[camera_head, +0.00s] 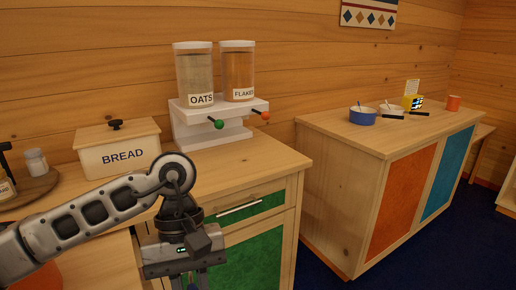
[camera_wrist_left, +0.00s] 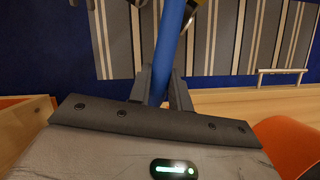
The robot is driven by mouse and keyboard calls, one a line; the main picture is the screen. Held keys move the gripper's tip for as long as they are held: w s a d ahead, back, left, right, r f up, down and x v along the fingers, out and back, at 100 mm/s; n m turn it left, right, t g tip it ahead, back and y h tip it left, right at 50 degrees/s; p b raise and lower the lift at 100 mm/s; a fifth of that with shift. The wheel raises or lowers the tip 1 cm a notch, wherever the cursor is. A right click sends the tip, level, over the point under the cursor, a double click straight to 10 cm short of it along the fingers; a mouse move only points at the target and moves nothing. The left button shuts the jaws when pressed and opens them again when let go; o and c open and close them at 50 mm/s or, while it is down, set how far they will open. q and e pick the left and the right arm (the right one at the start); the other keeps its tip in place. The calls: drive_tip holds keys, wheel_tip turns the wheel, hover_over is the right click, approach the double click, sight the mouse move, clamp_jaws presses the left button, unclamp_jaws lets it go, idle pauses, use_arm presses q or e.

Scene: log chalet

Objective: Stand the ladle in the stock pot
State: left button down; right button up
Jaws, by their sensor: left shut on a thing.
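My left gripper (camera_head: 195,282) points down in front of the near counter, partly cut off by the bottom edge of the head view. In the left wrist view its fingers (camera_wrist_left: 166,92) are shut on a blue rod-like handle (camera_wrist_left: 175,40), which looks like the ladle's. A small blue pot (camera_head: 362,116) stands on the far counter, well away to the right. I cannot tell whether it is the stock pot. My right gripper is not in view.
The near counter (camera_head: 262,165) holds a bread box (camera_head: 118,158) and a white dispenser stand (camera_head: 190,133) with oats and flakes. Dark floor lies between the counters.

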use_arm(q)
drive_tip(key=w+a+f+m, duration=0.1)
drive_tip(key=a, duration=0.2)
drive_tip(key=a+f+m+y, duration=0.1)
drive_tip(key=a, duration=0.2)
drive_tip(key=w+a+f+m, duration=0.1)
drive_tip(key=a, duration=0.2)
drive_tip(key=shift+w+a+f+m, duration=0.15)
drive_tip(key=shift+w+a+m, duration=0.05)
drive_tip(key=shift+w+m, duration=0.1)
